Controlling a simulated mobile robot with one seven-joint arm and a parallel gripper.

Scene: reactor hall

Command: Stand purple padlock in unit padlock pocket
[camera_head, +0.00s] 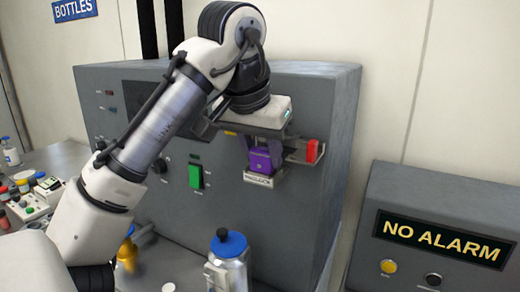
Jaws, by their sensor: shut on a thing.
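The purple padlock (262,161) is upright in front of the grey unit (330,110), below the hand of my arm. My gripper (263,142) reaches down from above and is shut on it; the fingertips are small and partly hidden. A small pocket with a pale label plate (258,180) is on the unit's front, directly under the padlock. The padlock's lower edge meets the pocket in the picture; I cannot tell whether it is inside or just above or in front of it.
A red block (312,150) sits at a grey bracket close to the right of the padlock. A green switch (196,176) is on the panel to the left. A blue-lidded bottle (229,258) stands below. A NO ALARM box (390,205) is at right.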

